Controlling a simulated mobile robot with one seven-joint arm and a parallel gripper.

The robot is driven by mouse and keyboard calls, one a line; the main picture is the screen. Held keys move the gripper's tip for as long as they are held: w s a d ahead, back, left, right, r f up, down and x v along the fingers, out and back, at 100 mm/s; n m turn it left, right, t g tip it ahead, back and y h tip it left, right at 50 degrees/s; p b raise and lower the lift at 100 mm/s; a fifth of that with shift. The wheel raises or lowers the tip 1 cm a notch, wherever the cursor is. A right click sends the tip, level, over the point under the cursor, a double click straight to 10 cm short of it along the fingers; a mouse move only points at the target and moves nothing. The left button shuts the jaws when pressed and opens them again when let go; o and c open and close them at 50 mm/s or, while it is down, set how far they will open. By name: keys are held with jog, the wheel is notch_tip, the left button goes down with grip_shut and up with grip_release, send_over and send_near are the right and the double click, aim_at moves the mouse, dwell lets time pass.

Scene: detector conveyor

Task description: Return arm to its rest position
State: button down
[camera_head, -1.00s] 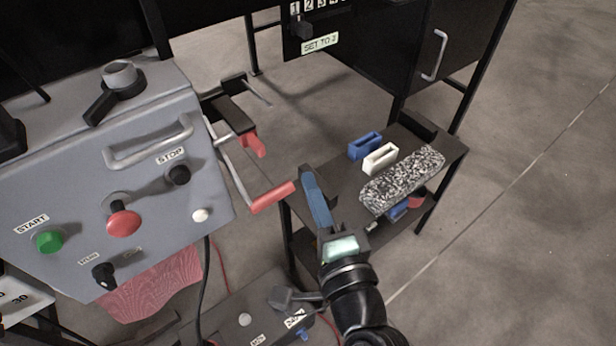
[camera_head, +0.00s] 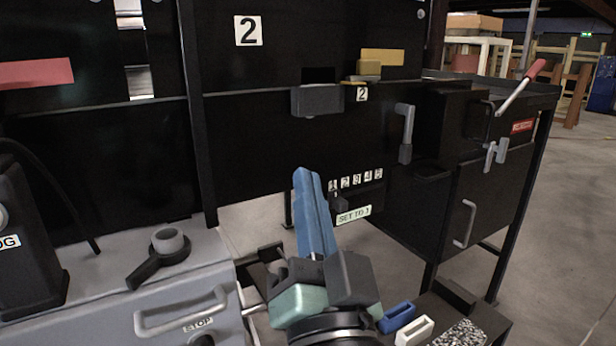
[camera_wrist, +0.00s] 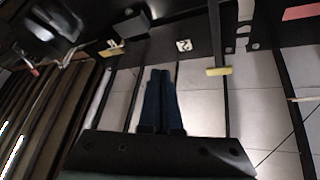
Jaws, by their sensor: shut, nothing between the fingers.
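My gripper (camera_head: 308,212) is raised in the middle of the head view, with its blue fingers pointing up. The fingers are together and nothing is between them. It is in front of the black machine, left of the numbered selector labelled "SET TO" (camera_head: 354,214); I cannot tell the gap between them. In the wrist view my gripper (camera_wrist: 162,75) shows as two dark blue fingers side by side, with open floor behind them.
The grey control box (camera_head: 150,285) stands at lower left. The black machine (camera_head: 260,140) carries a lever handle (camera_head: 405,133) and a door with a grey handle (camera_head: 465,223). A blue holder (camera_head: 397,317), a white holder (camera_head: 414,331) and a speckled block (camera_head: 462,335) are at lower right.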

jog(key=s+r+n+t+h, duration=0.2)
jog(key=s+r, duration=0.3)
jog(key=r, duration=0.4)
jog(key=s+r+n+t+h, duration=0.1)
jog(key=s+r+n+t, duration=0.25)
jog(key=r, duration=0.45)
notch_tip(320, 180, up, 25)
jog(key=p, duration=2.5)
jog(key=shift+m+g+p, duration=0.3)
jog(key=shift+m+g, duration=0.05)
jog(key=shift+g, duration=0.1)
jog(key=shift+a, duration=0.15)
